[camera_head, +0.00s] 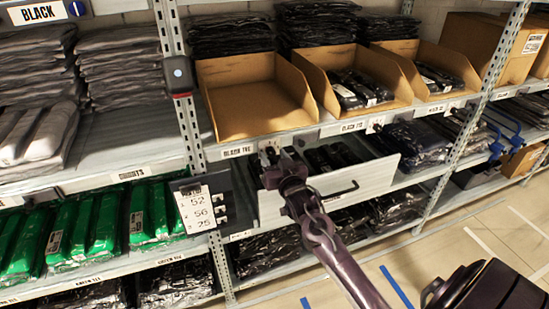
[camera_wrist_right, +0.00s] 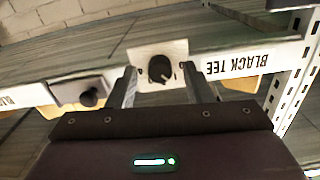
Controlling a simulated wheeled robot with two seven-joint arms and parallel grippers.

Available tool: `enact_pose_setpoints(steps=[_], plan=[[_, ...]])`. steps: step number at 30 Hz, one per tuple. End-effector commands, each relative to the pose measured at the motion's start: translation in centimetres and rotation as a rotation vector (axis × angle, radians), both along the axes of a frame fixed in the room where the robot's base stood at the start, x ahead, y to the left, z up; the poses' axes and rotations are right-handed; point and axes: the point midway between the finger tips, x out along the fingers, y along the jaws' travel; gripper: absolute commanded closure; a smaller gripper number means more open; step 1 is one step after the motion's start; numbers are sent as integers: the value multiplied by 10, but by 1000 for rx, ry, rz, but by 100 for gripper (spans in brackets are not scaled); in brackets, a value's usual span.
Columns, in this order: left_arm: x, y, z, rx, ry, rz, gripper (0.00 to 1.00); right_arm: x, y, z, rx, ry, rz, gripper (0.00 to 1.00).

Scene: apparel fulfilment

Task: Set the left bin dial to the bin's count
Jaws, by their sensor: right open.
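The left bin (camera_head: 228,100) is an open cardboard bin on the upper shelf, and its visible floor is empty. Below its front, the label "BLACK TEE" (camera_head: 238,151) is on the shelf edge. The left bin dial (camera_wrist_right: 160,69) is a round black knob on a white plate, left of that label in the right wrist view; a pale mark on it points down and right. My right gripper (camera_head: 272,154) is open at the shelf edge, hiding most of the dial in the head view. Its fingers (camera_wrist_right: 160,88) flank the knob; contact is unclear. My left gripper is out of view.
A middle bin (camera_head: 312,68) and right bin (camera_head: 405,62) hold black packages. Another dial (camera_head: 375,126) sits under the middle bin. A pale drawer front with a handle (camera_head: 335,192) is below my gripper. A number board (camera_head: 200,208) hangs at left.

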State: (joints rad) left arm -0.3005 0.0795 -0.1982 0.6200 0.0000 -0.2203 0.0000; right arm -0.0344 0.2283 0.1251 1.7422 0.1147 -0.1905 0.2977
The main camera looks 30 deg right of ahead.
Motion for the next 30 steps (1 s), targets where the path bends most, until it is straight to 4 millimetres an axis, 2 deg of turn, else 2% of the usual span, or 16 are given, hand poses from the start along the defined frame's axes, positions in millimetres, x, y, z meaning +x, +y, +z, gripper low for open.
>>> enact_pose_setpoints(steps=[1, 11, 20, 30], plan=[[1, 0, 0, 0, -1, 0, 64, 0, 0, 0, 0, 0, 0, 57], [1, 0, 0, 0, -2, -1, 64, 0, 0, 0, 0, 0, 0, 99], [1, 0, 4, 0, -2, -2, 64, 0, 0, 1, -44, 11, 1, 99], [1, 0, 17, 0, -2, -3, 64, 0, 0, 2, -263, 65, 2, 99]])
